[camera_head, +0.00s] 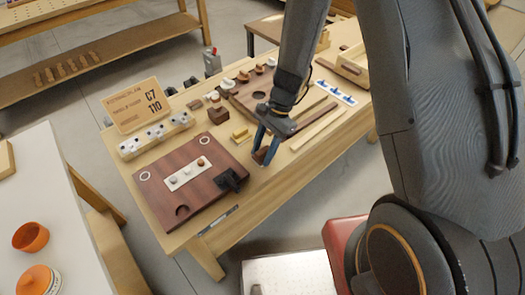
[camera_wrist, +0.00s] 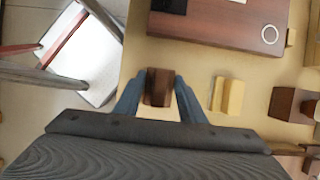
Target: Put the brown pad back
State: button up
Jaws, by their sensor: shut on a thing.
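My gripper (camera_head: 265,150) is shut on a small dark brown block, which looks like the brown pad (camera_wrist: 158,86), held between its two blue-grey fingers (camera_wrist: 159,98) in the wrist view. In the head view the brown pad (camera_head: 261,156) shows low between the fingertips, right of the reddish-brown board and near the bench's front edge. I cannot tell whether it touches the bench top. The reddish-brown board (camera_head: 205,145) carries white rings, a pale strip with round knobs, a black part and a dark round recess at its near edge. The board also shows in the wrist view (camera_wrist: 220,22).
A yellow block (camera_head: 240,134) and a brown block (camera_head: 218,115) stand left of my gripper. A second brown board (camera_head: 250,82) with a round recess lies behind it. A wooden sign (camera_head: 138,105) stands at the back left. Bare bench top (camera_head: 275,180) lies in front.

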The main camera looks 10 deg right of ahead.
jog(key=o, duration=1.3)
jog(key=shift+o, duration=0.2)
jog(key=b+v, duration=0.3)
jog(key=v, duration=0.9)
jog(key=s+d+r+n+t+h, duration=0.3)
jog(key=s+d+r+n, duration=0.3)
jog(key=s+d+n, duration=0.3)
jog(key=shift+s+r+n+t+h, duration=0.4)
jog(key=shift+s+n+t, duration=0.15)
jog(key=shift+n, duration=0.55)
jog(key=shift+f, duration=0.1)
